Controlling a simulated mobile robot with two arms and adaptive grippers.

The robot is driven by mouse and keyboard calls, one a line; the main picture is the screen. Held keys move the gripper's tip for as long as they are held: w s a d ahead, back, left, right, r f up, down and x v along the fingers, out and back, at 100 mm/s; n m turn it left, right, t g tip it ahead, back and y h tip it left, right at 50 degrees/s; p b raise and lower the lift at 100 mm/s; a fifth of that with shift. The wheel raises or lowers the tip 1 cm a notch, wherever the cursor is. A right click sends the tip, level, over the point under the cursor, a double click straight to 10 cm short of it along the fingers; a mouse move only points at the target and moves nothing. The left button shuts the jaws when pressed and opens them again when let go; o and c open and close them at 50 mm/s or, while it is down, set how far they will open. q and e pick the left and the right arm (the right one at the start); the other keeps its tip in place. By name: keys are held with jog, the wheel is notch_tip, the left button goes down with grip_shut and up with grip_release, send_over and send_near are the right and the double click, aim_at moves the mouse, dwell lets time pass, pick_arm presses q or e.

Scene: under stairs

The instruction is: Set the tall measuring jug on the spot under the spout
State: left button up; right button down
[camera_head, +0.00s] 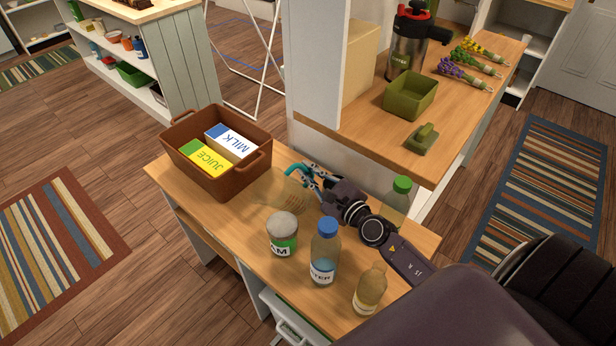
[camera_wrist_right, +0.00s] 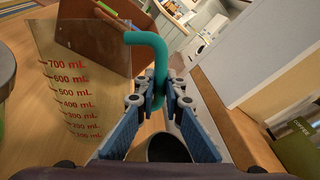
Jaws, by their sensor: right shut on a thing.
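The measuring jug (camera_head: 272,194) is clear, with a teal handle. In the right wrist view the jug (camera_wrist_right: 75,95) shows red mL marks and looks upright. My right gripper (camera_head: 305,176) is shut on its handle, between the blue finger pads (camera_wrist_right: 158,95). I cannot tell whether the jug's base touches the wooden table. A steel dispenser (camera_head: 405,48) with a red and black top stands on the higher counter at the back. My left gripper is not in view.
A brown crate (camera_head: 224,185) with milk and juice cartons is close behind the jug. A jam jar (camera_head: 282,240), water bottle (camera_head: 325,255), small bottle (camera_head: 369,290) and green-capped bottle (camera_head: 397,205) stand nearby.

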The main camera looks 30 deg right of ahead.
jog(key=shift+r, duration=0.1)
jog(key=shift+f, duration=0.2)
jog(key=c, duration=2)
grip_release()
